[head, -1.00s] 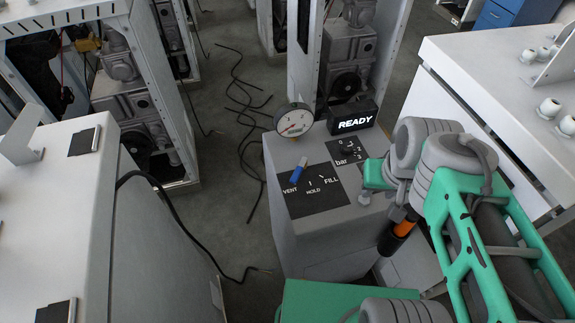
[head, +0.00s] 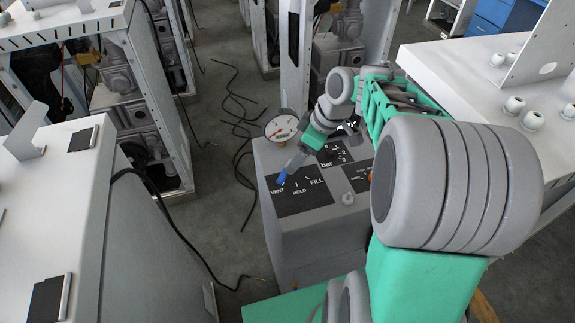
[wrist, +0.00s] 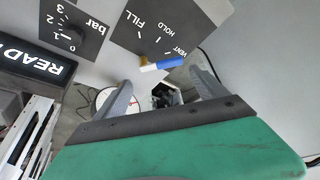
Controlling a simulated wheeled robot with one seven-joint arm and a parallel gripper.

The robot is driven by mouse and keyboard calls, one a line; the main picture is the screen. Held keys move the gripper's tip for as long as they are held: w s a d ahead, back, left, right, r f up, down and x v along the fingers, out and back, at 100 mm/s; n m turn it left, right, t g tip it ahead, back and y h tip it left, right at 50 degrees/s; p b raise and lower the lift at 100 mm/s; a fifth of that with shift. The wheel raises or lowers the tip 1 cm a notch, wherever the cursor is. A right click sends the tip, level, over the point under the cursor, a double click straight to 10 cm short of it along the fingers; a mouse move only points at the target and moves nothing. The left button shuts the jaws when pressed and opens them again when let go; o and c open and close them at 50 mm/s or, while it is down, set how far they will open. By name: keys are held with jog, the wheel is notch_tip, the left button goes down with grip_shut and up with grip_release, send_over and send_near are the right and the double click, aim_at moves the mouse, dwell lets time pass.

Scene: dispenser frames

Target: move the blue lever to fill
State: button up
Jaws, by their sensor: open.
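The blue lever (head: 281,179) is on the black VENT/HOLD/FILL panel (head: 310,203) on top of the grey dispenser cabinet (head: 275,155). Its blue handle points towards VENT. In the wrist view the lever (wrist: 170,62) lies crosswise just ahead of the fingers, with its orange and pale end at left. My gripper (head: 290,168) is open and close to the lever on its far side in the head view. In the wrist view the fingers of my gripper (wrist: 165,85) stand apart with nothing held. Contact with the lever cannot be told.
A round gauge (head: 281,127) stands at the cabinet's back edge. A bar dial panel (head: 334,153) is beside the lever panel. The lit READY sign (wrist: 30,65) shows in the wrist view. A white bench (head: 60,170) is at left and another (head: 460,75) at right.

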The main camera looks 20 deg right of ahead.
aim_at(286, 175)
jog(key=o, duration=0.3)
jog(key=x, duration=0.7)
jog(key=shift+a+f+p, duration=0.2)
jog(key=shift+p, duration=0.1)
jog(key=shift+c, duration=0.3)
jog(key=c, duration=1.9)
